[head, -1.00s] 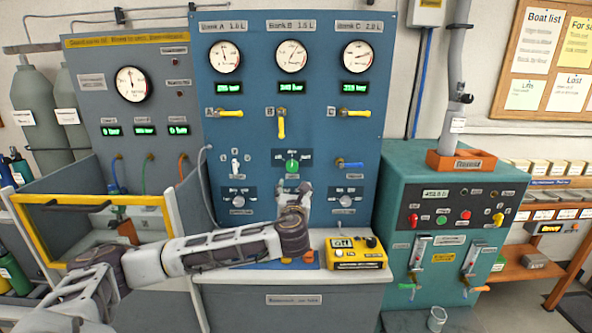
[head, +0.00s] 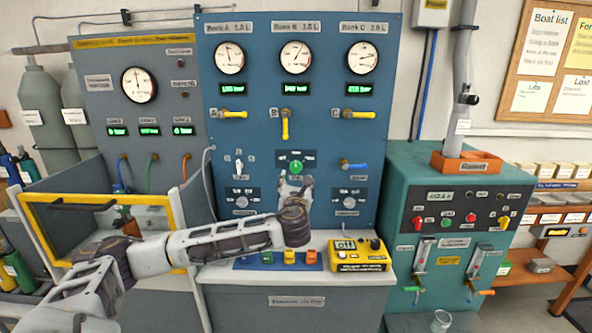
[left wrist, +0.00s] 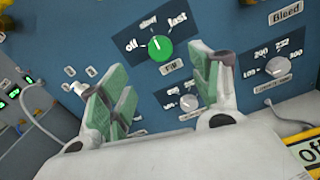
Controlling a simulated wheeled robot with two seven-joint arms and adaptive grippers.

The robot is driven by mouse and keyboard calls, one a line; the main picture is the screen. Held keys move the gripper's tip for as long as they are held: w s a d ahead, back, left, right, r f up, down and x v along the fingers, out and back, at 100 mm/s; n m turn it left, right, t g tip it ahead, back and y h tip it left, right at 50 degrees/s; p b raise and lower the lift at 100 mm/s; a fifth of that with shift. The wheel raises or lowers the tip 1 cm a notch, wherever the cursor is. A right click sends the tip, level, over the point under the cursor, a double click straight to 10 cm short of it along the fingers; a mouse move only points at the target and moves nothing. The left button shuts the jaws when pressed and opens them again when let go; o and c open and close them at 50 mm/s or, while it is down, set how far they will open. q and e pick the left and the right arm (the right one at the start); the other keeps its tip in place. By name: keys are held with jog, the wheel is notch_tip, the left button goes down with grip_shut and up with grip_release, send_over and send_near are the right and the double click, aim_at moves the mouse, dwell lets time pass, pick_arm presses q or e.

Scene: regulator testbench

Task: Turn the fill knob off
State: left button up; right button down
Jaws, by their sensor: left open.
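The green fill knob (head: 295,167) is on the blue panel below the Bank B valve. It also shows in the left wrist view (left wrist: 160,47), with off, slow and fast marked around it and "Fill" below. Its white mark seems to point near slow; the exact angle is hard to tell. My left gripper (head: 294,184) is just below the knob in the head view. In the left wrist view my left gripper (left wrist: 160,86) is open and empty, its green-padded fingers spread on either side below the knob. I see no contact. My right gripper is out of view.
Two grey knobs (head: 242,201) (head: 348,202) flank my gripper lower on the panel. A yellow lever (head: 285,125) sits above the fill knob. Below my arm, the ledge holds a blue tray (head: 243,262) with several coloured items and a yellow box (head: 361,256) reading "off".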

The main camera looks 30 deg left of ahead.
aim_at(296, 168)
pick_arm(q)
jog(key=shift+x, duration=5.85)
jog(key=shift+c, duration=0.2)
jog(key=c, duration=1)
